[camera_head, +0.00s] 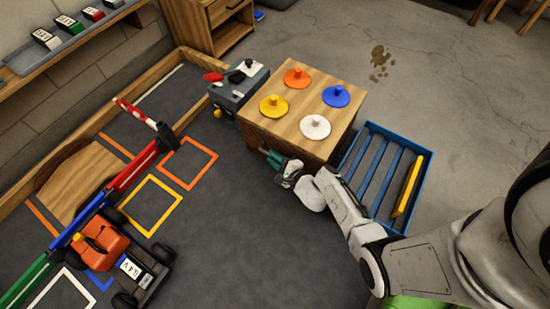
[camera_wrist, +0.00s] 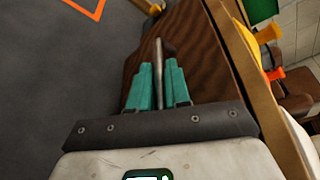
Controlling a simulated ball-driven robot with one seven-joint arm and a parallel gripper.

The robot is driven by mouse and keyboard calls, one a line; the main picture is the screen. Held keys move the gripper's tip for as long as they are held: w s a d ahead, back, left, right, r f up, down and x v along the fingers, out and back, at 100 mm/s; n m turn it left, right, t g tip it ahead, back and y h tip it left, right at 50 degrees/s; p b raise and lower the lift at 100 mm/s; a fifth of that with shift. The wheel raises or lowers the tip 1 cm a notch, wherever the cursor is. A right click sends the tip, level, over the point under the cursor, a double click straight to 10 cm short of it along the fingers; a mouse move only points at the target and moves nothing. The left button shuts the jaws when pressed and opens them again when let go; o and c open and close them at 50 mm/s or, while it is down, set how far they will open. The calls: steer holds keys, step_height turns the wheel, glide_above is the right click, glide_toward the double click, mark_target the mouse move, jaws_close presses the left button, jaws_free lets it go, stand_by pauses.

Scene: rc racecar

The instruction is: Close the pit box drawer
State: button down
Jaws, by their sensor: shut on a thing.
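The pit box seems to be the wooden box (camera_head: 290,135) with colored discs on top; its side is the dark brown face in the wrist view (camera_wrist: 190,50). My gripper (camera_head: 268,156) is low against its front side. In the wrist view its teal fingers (camera_wrist: 157,85) are closed around a thin grey metal bar (camera_wrist: 158,50), seemingly a handle at the dark wooden face. I cannot tell from these views how far any drawer stands out, as the front is mostly hidden.
A blue slatted tray (camera_head: 365,202) with a yellow bar (camera_head: 407,187) lies right of the box. A toy car (camera_head: 138,275) and barrier (camera_head: 130,172) are on the left. The dark mat before the box is clear.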

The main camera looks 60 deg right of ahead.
steer(key=shift+d, duration=0.15)
steer(key=c, duration=1.2)
jaws_free()
steer(key=shift+d, duration=0.1)
steer(key=shift+o, duration=0.2)
steer(key=shift+s, duration=0.1)
steer(key=p+v, duration=0.3)
steer(key=v, duration=0.7)
steer(key=shift+s, duration=0.3)
